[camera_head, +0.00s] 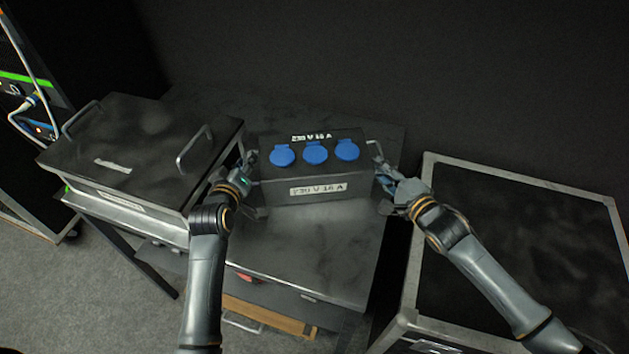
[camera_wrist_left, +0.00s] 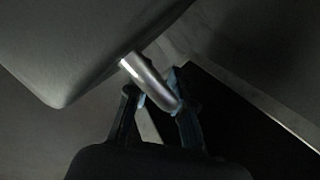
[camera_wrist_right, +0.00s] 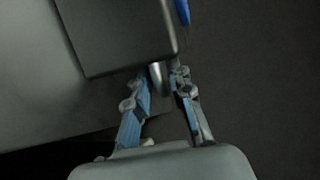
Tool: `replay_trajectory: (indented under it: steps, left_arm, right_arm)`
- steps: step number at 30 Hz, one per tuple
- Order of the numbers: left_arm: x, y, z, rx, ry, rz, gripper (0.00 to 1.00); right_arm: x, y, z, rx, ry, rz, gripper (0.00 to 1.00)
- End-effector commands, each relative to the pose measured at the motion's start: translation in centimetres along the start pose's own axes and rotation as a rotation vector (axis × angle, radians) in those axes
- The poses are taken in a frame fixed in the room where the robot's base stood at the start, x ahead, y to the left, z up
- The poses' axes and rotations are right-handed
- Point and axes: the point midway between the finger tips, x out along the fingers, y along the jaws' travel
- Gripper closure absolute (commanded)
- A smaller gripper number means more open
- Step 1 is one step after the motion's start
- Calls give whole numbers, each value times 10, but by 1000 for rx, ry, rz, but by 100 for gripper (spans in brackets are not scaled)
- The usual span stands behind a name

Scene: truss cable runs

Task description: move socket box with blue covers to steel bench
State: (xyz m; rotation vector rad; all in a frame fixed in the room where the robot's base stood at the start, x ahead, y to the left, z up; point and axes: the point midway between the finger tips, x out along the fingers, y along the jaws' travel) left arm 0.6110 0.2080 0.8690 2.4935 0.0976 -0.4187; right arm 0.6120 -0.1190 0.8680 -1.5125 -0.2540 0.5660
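The dark socket box (camera_head: 315,171) has three round blue covers on its sloped top and "230 V 16 A" labels. It appears to rest on the dark, smudged table top (camera_head: 300,243), which may be the steel bench. A bare metal handle sticks out at each end. My left gripper (camera_head: 246,178) is at the box's left end; in the left wrist view its spread fingers (camera_wrist_left: 157,95) straddle the silver handle (camera_wrist_left: 148,82). My right gripper (camera_head: 385,172) is at the right end; in the right wrist view its spread fingers (camera_wrist_right: 160,84) have the handle (camera_wrist_right: 157,77) between their tips.
A dark lidded case (camera_head: 135,150) with two handles stands close on the left. A metal-edged flight case (camera_head: 520,220) stands on the right, below my right arm. A rack with cables (camera_head: 35,100) is at the far left. The table's front is clear.

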Motion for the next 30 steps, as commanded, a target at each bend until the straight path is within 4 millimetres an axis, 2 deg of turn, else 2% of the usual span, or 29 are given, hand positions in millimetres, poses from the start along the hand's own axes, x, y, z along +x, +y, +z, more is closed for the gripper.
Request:
replay_trajectory:
  steps: [10, 14, 24, 30]
  left_arm:
    - [-2, 1, 0, -1, -2, 2, 67]
    - [-12, 1, 0, -1, -2, 2, 67]
    - [-81, 0, 1, -1, -2, 0, 67]
    - [-111, 1, 0, -1, -2, 1, 67]
  right_arm:
    - [0, -1, 1, 0, -2, -1, 68]
    - [0, -1, 1, 0, -2, -1, 68]
    - [0, -1, 1, 0, -2, -1, 68]
    - [0, -1, 1, 0, -2, -1, 68]
